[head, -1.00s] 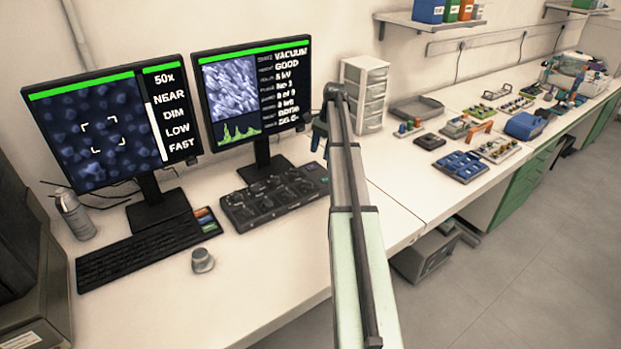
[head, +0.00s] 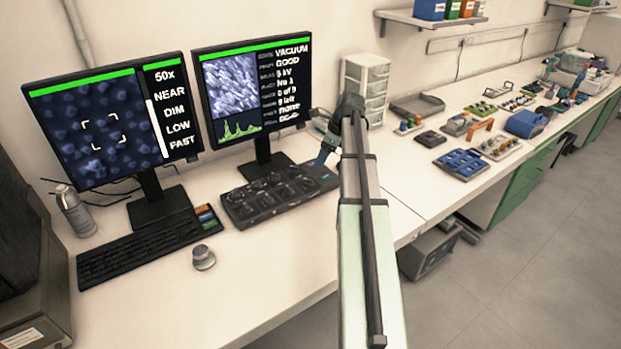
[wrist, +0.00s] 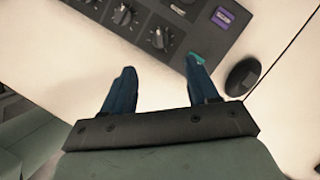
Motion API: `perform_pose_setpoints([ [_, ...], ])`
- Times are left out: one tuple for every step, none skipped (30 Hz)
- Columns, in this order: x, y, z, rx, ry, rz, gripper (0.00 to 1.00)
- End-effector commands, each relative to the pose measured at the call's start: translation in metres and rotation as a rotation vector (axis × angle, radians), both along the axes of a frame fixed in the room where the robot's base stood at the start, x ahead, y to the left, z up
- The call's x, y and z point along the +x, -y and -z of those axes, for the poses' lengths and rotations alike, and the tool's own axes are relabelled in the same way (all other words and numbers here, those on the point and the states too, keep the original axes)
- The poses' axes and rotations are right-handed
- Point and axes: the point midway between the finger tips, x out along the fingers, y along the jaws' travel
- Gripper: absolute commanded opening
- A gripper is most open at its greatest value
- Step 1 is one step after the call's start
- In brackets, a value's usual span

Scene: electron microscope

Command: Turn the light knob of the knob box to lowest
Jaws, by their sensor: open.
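The knob box (head: 262,207) is a long dark panel on the desk below the right monitor. In the wrist view the box (wrist: 203,42) crosses the top, with a black pointer knob (wrist: 160,38) with a marked dial and another knob (wrist: 122,14) beside it. I cannot tell which knob is the light one. My gripper (wrist: 160,68) is open and empty, its two blue fingers pointing at the box's near edge, with the pointer knob just beyond the gap. In the head view my gripper (head: 326,150) is partly hidden at the box's right end.
The left monitor (head: 110,120) reads DIM and LOW; the right monitor (head: 230,90) stands behind the box. A keyboard (head: 150,248) and a round knob-like object (head: 203,257) lie to the left. A black oval object (wrist: 243,77) is right of my fingers. White desk in front is clear.

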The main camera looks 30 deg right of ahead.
Motion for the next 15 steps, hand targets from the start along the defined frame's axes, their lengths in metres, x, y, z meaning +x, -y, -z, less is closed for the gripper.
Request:
perform_pose_setpoints([
  [0.002,-0.003,0.009,0.001,-0.002,-0.002,0.59],
  [0.004,-0.004,0.013,0.000,-0.002,-0.002,0.59],
  [0.006,-0.006,0.020,0.000,-0.002,-0.002,0.59],
  [0.007,-0.007,0.025,0.000,-0.002,-0.002,0.59],
  [0.008,-0.009,0.029,0.000,-0.003,-0.003,0.59],
  [0.011,-0.010,0.035,0.000,-0.001,-0.003,0.59],
  [0.012,-0.012,0.040,0.000,-0.001,-0.003,0.59],
  [0.014,-0.013,0.045,0.000,-0.001,-0.003,0.59],
  [0.015,-0.015,0.051,0.000,-0.003,-0.003,0.59],
  [0.017,-0.016,0.056,-0.001,-0.002,-0.003,0.59],
  [0.018,-0.017,0.060,-0.001,-0.002,-0.002,0.59],
  [0.020,-0.018,0.066,-0.001,-0.002,-0.002,0.59],
  [0.021,-0.019,0.070,-0.001,-0.002,-0.003,0.59],
  [0.022,-0.021,0.074,-0.001,-0.002,-0.003,0.59],
  [0.024,-0.022,0.079,-0.001,-0.001,-0.003,0.59],
])
